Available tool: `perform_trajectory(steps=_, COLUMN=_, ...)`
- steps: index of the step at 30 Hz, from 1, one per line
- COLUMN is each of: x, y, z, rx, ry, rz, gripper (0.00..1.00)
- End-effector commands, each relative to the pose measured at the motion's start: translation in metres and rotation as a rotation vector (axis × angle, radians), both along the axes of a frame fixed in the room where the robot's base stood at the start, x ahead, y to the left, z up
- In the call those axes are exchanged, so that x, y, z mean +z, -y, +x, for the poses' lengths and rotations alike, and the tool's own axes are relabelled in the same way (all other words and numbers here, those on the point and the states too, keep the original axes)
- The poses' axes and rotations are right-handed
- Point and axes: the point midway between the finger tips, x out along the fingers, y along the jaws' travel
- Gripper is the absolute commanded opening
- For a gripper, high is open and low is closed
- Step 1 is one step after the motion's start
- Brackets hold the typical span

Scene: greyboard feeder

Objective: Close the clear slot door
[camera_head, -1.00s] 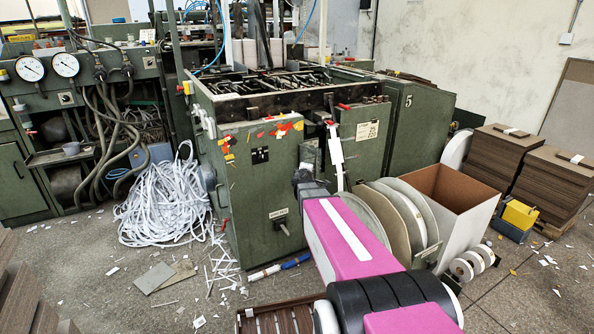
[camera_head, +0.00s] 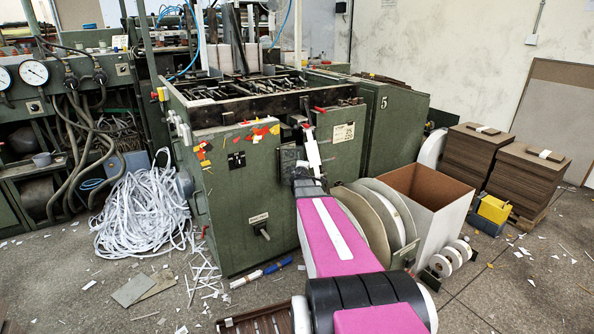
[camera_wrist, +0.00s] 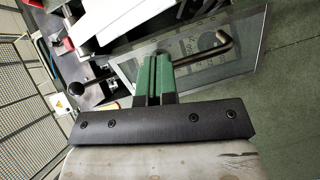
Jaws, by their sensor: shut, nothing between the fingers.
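The clear slot door (camera_wrist: 255,58) is a see-through panel with a dark edge, in the upper right of the wrist view. Printed marks show through it, and a bent dark handle (camera_wrist: 229,42) crosses it. My gripper (camera_wrist: 160,60) has its green fingers shut and empty, with the tips at or very near the panel's left part and the handle's left end. I cannot tell whether they touch. In the head view my arm reaches the front of the green machine (camera_head: 240,205); my fingertips are not clear there. How far the door stands open cannot be told.
A black ball knob (camera_wrist: 75,88) is left of my fingers in the wrist view. White discs (camera_head: 385,215) and an open box (camera_head: 430,205) stand right of my arm. A heap of paper strips (camera_head: 143,212) lies on the floor at left.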

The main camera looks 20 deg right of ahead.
Motion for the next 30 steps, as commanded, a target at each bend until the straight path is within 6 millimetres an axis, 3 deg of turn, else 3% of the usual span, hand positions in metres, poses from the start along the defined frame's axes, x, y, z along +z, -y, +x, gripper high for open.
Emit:
perform_trajectory(steps=12, x=0.0, y=0.02, z=0.018, rx=0.0, ry=0.0, rz=0.0, gripper=0.0)
perform_trajectory(steps=30, x=0.0, y=0.021, z=0.02, rx=0.001, ry=0.0, rz=-0.001, gripper=0.0)
